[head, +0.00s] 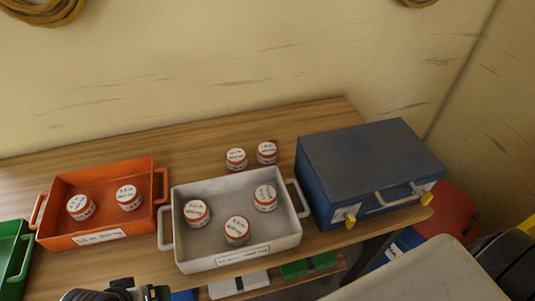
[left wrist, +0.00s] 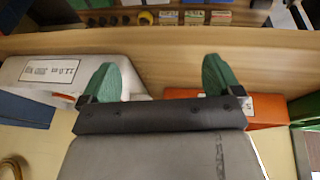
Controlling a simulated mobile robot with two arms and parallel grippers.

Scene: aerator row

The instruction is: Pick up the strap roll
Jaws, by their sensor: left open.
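Several small round white pieces with orange-red bands and printed tops show in the head view. Two lie in the orange tray (head: 60,238), three in the white tray (head: 183,262), and two, such as this one (head: 236,159), stand on the table behind the white tray. The print is too small to read, so I cannot tell which is the strap roll. My left gripper (left wrist: 160,80) is open and empty in the left wrist view, its green fingers apart. In the head view only dark parts of that arm show at the bottom edge, in front of the trays. My right gripper is not in view.
A green tray (head: 12,262) is at the left edge. Bins (head: 308,266) sit on a lower shelf.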

